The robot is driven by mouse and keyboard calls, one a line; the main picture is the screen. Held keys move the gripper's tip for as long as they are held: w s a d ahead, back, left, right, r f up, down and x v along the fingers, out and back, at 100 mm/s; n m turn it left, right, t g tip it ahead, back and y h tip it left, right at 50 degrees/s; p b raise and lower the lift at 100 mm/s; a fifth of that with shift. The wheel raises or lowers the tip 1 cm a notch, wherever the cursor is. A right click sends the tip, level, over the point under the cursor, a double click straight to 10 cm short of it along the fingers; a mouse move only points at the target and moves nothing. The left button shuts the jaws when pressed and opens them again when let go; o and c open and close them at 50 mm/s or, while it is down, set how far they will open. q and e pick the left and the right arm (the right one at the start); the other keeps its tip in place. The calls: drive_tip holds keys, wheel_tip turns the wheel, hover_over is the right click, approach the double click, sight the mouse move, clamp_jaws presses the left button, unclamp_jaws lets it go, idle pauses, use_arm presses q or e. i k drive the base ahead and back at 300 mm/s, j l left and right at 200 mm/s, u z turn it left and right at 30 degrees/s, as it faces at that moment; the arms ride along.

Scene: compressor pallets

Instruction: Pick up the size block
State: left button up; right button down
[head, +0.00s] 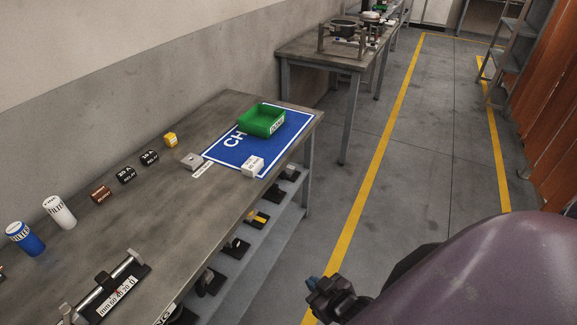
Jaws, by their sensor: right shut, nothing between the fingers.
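Several small blocks lie on the grey workbench (95,232) along the wall. A white block with printed text (253,165) sits on the front edge of the blue mat (222,152). A grey metal block (192,161) with a small label (203,170) in front lies just left of the mat. I cannot read which one is the size block. My right gripper (311,284) is shut and empty, at the lower middle, right of the bench and apart from all blocks. My left gripper is not in view.
A green bin (262,119) stands on the mat. A yellow block (170,140), black relay blocks (150,157), a brown block (101,194) and two filters (60,212) line the bench. A lower shelf (270,229) holds dark parts. The floor aisle is clear.

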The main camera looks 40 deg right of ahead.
sight(254, 164)
drive_tip(key=i+l+z, duration=0.1)
drive_tip(key=z, duration=0.75)
drive_tip(key=k+u, duration=0.1)
drive_tip(key=k, duration=0.3)
drive_tip(key=i+l+u, duration=0.1)
drive_tip(key=u, duration=0.25)
drive_tip(key=l+u, duration=0.1)
drive_tip(key=u, duration=0.2)
drive_tip(key=i+l+u, duration=0.1)
drive_tip(key=u, duration=0.25)
drive_tip(key=i+l+u, duration=0.2)
drive_tip(key=l, duration=0.2)
drive_tip(key=l+u, duration=0.25)
drive_tip(key=l, duration=0.2)
drive_tip(key=l+u, duration=0.15)
drive_tip(key=l, duration=1.4)
